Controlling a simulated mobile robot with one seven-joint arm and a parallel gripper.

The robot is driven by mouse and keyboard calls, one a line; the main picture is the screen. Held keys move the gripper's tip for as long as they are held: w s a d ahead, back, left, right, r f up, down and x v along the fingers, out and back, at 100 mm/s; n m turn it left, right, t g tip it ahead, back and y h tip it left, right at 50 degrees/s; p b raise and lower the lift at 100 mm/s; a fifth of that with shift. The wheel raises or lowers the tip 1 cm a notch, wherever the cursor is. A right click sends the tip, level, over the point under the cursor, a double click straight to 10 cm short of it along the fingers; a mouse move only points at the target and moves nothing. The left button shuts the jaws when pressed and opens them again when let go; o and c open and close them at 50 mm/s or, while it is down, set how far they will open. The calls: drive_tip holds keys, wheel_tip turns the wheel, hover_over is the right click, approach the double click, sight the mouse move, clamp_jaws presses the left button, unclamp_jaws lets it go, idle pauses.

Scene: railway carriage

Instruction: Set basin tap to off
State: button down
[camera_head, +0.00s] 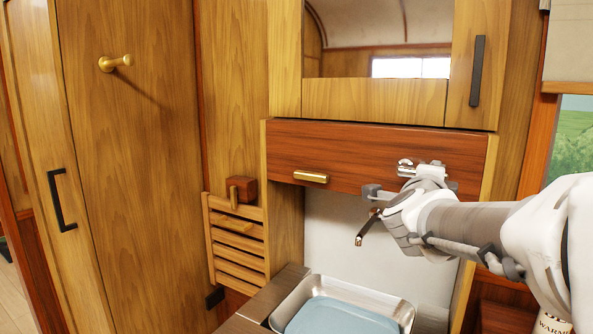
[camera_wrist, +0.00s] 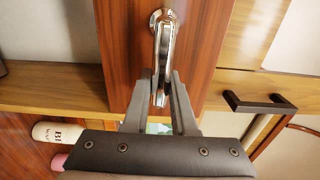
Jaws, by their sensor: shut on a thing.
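The basin tap (camera_wrist: 166,30) is a chrome lever on a round mount, fixed to the reddish wooden panel. In the head view the tap (camera_head: 406,169) sits at the right part of that panel, its lever pointing roughly right, partly hidden by my arm. My gripper (camera_wrist: 161,90) is shut on the lever's free end, one finger on each side, in the wrist view. In the head view my gripper (camera_head: 428,182) is at the panel's lower edge, its fingertips hard to make out. The metal basin (camera_head: 408,312) is below, with pale blue inside.
A mirror cabinet with a dark handle (camera_head: 478,70) is above the panel. A brass handle (camera_head: 311,177) is on the panel's left. A thin dark metal piece (camera_head: 366,228) hangs beside my wrist. A white bottle (camera_wrist: 57,132) stands at the lower right in the head view.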

drive_tip(key=shift+f, duration=0.1)
drive_tip(key=c, duration=0.7)
unclamp_jaws()
drive_tip(key=p+v, duration=0.3)
drive_tip(key=v, duration=1.4)
drive_tip(key=shift+s+a, duration=0.2)
